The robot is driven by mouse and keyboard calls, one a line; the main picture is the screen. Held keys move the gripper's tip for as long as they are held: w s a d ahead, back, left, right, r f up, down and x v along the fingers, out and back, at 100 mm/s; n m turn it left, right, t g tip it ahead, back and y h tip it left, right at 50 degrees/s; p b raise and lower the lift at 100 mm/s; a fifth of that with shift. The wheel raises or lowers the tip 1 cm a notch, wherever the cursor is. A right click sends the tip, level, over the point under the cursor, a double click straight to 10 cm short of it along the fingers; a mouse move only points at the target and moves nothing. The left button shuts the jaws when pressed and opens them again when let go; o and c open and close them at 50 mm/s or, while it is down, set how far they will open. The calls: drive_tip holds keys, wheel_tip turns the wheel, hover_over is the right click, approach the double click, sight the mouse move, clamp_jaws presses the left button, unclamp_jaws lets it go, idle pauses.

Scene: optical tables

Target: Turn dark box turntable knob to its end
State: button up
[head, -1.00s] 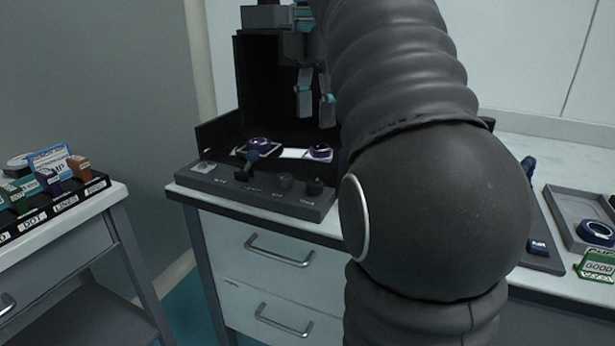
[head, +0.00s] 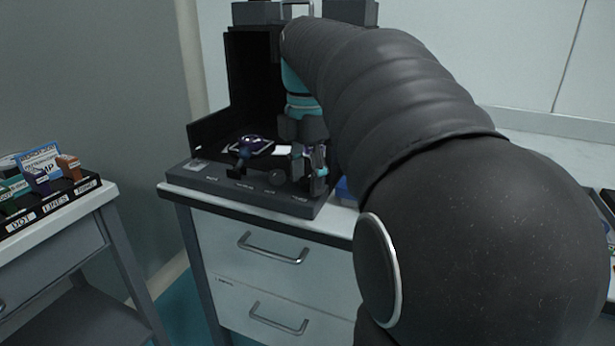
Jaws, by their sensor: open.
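The dark box (head: 240,80) stands open at the front on the cabinet, with a grey control panel (head: 225,184) along its front edge. A lever-like control stands at the panel's left part, and a small round dark knob (head: 277,177) is right of it. My gripper (head: 308,172) points down at the panel's right end, fingers apart. The rightmost knob there is mostly hidden by the fingers, so I cannot tell whether they touch it. The panel labels are too small to read surely. A dark purple round piece (head: 257,145) lies inside the box.
My arm covers the right half of the view and most of the worktop there. A side table at left holds a labelled rack (head: 55,207) with several coloured blocks. Drawers (head: 270,245) with handles are below the panel.

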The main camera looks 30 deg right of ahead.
drive_tip(key=shift+f, duration=0.1)
clamp_jaws()
